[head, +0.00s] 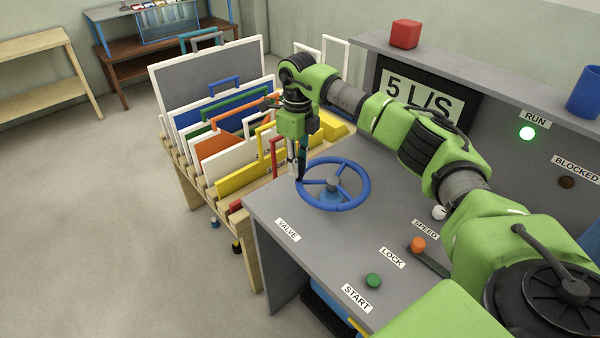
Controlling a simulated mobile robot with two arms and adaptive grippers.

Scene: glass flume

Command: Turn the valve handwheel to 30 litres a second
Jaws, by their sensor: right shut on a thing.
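The blue valve handwheel (357,201) lies flat above the grey console top, beside the VALVE label (287,230). My right gripper (298,172) points down at the wheel's left rim and is shut on it. The fingers hide that small part of the rim. The display (420,98) on the console's back panel reads 5 L/S, partly covered by my right arm. My left gripper is not in view.
The green RUN lamp (527,133) is lit; the BLOCKED lamp (566,182) is dark. A green START button (373,281) and an orange knob (418,244) sit nearer. A rack of coloured framed panels (210,78) stands close left of the console.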

